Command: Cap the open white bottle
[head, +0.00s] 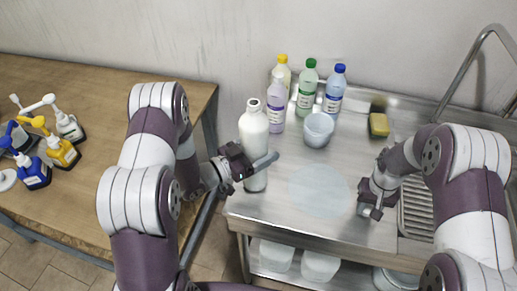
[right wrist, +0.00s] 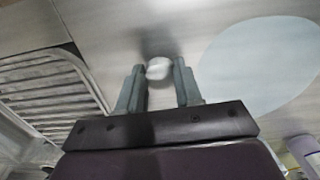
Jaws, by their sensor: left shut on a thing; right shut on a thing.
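The open white bottle (head: 253,127) stands upright near the left edge of the steel counter (head: 345,240), its dark mouth facing up. My left gripper (head: 258,168) is shut around the bottle's lower body, with a finger across its front. My right gripper (head: 371,208) is low over the counter, right of the bottle and well apart from it. In the right wrist view, my right gripper (right wrist: 159,84) is shut on a small white cap (right wrist: 159,67) between its fingertips. The cap is hidden in the head view.
Several capped bottles, including a green-capped one (head: 308,88), and a whitish tub (head: 318,129) stand behind. A pale round patch (head: 318,190) is on clear counter between my grippers.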

